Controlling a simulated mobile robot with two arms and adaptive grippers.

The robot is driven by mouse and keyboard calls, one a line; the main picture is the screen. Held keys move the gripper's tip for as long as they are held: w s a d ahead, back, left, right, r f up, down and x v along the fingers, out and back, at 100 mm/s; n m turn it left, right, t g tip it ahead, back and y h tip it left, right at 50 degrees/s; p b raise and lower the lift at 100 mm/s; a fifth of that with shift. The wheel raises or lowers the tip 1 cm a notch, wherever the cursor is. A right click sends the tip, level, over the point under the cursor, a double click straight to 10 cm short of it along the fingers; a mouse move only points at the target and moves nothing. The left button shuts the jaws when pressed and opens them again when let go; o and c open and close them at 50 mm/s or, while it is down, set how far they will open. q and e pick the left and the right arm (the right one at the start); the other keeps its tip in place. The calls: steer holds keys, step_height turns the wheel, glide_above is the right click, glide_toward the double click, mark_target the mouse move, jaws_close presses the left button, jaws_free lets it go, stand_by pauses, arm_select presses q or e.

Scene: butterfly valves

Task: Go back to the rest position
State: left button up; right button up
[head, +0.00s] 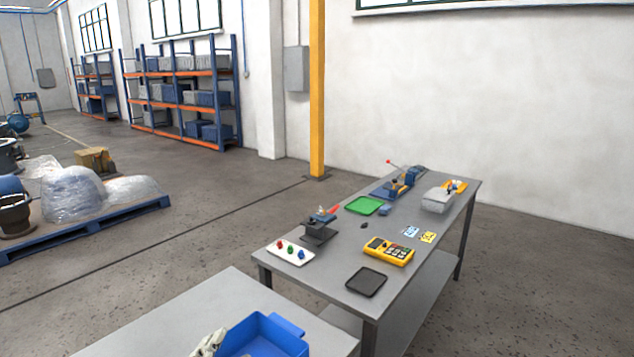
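Neither of my grippers shows in the head view, so I cannot see whether they are open or hold anything. On the grey workbench (330,282) stands a small dark device with a red lever (318,231), perhaps a valve. Another blue device (400,184) with a red-tipped lever is farther back. A white plate with red, green and blue knobs (291,253) lies at the bench's left end. A yellow control box (389,251) sits near the middle.
A nearer grey table (180,318) holds a blue bin (270,337) and a crumpled pale item (208,344). A yellow post (317,90) stands behind the bench. A blue pallet (120,217) with wrapped loads is at left. Open floor (190,195) lies between.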

arm_select(q)
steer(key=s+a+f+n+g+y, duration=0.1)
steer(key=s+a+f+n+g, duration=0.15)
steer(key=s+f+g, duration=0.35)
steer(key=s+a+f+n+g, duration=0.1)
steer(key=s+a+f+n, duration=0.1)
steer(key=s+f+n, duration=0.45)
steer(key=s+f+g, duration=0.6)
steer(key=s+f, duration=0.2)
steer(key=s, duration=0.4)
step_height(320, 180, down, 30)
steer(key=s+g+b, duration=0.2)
steer(key=b, duration=0.1)
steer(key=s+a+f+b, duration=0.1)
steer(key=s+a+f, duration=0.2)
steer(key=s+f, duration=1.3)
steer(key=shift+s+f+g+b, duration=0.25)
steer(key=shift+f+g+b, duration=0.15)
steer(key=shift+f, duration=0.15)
